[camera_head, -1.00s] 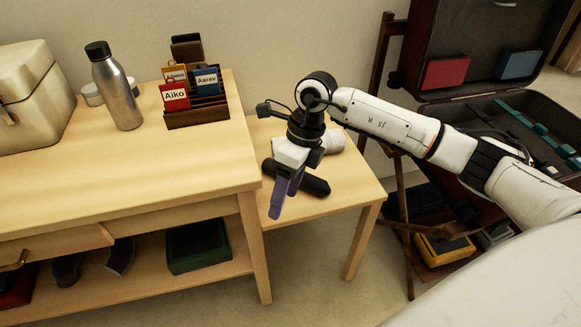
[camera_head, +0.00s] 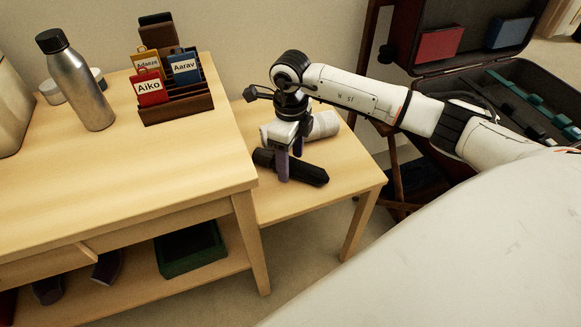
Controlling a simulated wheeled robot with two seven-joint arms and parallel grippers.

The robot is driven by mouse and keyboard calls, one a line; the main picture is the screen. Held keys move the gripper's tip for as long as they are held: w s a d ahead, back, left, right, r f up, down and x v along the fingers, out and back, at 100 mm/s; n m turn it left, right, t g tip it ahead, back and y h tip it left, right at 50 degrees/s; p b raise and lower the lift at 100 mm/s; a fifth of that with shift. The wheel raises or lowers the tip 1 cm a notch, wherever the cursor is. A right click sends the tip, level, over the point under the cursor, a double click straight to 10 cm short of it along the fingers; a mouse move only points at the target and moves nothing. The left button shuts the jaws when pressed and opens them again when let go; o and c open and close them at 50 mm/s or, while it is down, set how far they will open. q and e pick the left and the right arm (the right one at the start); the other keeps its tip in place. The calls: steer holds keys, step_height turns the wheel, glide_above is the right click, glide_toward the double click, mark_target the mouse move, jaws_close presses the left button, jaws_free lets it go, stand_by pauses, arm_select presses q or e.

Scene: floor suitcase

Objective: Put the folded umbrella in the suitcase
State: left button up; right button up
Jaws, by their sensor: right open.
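The folded umbrella (camera_head: 308,174) is black and lies on the low wooden side table (camera_head: 275,207). My right gripper (camera_head: 290,167) is open and points down at the umbrella, with its purple fingers around or just beside the umbrella's middle; I cannot tell whether they touch it. The open suitcase (camera_head: 512,70) stands at the right on a dark wooden stand, with its lid up and teal straps inside. My right arm hides part of its near side. My left gripper is out of view.
A pale rolled item (camera_head: 324,124) lies behind the umbrella. The higher table (camera_head: 150,170) at the left holds a steel bottle (camera_head: 78,85) and a card rack (camera_head: 180,108) with name tags. A green bin (camera_head: 190,250) sits on its lower shelf. Red (camera_head: 440,43) and blue (camera_head: 510,32) pouches are in the lid.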

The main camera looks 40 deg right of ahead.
step_height(320, 180, down, 2)
steer(key=shift+w+r, duration=0.1)
steer(key=c, duration=1.4)
